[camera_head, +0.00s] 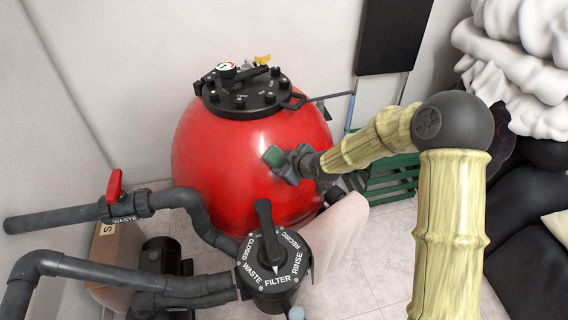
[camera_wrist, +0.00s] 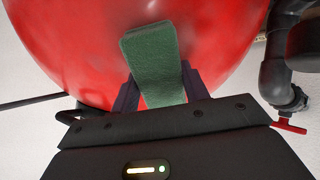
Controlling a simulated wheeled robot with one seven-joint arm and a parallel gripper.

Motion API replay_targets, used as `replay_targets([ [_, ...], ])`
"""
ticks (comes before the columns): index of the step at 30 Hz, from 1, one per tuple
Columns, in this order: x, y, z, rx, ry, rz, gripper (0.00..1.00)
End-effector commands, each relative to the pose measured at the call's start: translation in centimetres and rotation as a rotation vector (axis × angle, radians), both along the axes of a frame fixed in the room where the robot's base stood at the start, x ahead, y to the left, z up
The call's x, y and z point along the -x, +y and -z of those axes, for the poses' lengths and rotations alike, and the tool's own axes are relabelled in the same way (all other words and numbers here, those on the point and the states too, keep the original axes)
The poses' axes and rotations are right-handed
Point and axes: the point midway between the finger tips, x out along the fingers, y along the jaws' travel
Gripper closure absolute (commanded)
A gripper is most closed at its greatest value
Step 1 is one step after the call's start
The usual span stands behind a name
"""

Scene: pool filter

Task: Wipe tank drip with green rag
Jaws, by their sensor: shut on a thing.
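The green rag (camera_head: 273,156) is held in my gripper (camera_head: 281,161) at the right front side of the red tank (camera_head: 220,160). In the wrist view the rag (camera_wrist: 152,58) is a folded green strip between the two fingers of my gripper (camera_wrist: 158,88), with its far end against or very close to the red tank (camera_wrist: 85,35). I cannot tell for sure whether it touches. No distinct drip shows; pale glossy patches show on the tank, and the rag and gripper cover part of its surface.
A multiport valve (camera_head: 270,262) with a black handle stands in front of the tank. Grey pipes (camera_head: 60,222) with a red-handled valve (camera_head: 114,187) run at the left. A green crate (camera_head: 385,180) stands behind my arm. Dark bags and white fabric (camera_head: 525,70) fill the right side.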

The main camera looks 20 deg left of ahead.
Motion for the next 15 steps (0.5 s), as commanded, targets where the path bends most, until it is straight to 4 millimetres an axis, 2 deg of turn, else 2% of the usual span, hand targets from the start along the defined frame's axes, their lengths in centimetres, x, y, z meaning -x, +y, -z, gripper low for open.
replay_targets([
  [15,-2.8,-2.2,-0.2,-0.001,0.0,0.004,0.76],
])
